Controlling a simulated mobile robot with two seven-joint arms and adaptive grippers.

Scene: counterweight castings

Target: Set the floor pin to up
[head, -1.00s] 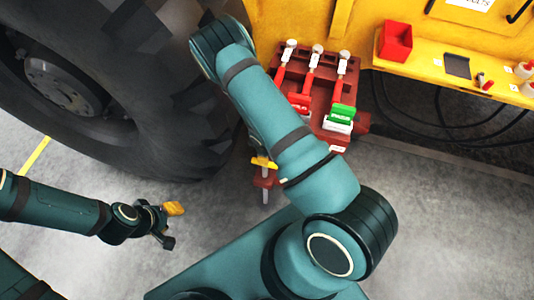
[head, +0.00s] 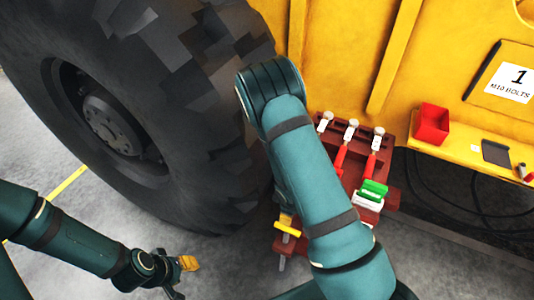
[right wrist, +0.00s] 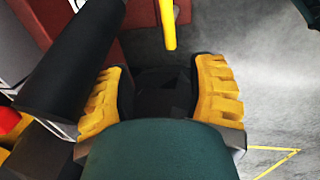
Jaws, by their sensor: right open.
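The floor pin's yellow handle (head: 288,225) shows just left of my right forearm in the head view. It sits at a dark red bracket, with a grey pin end (head: 282,262) below. In the right wrist view a yellow bar (right wrist: 168,25), apparently this handle, stands ahead of my right gripper (right wrist: 170,85), between and beyond the fingers. That gripper is open with nothing between its yellow pads. In the head view it is hidden behind my arm. My left gripper (head: 183,277) hangs over the floor at lower left, away from the pin; its jaw gap is unclear.
A dark red lever stand with several white-knobbed levers (head: 351,131) and red and green tags (head: 374,189) stands right of my arm. A large tyre (head: 200,130) is at left. A red bin (head: 432,124) sits on the yellow ledge. Black cables hang below it.

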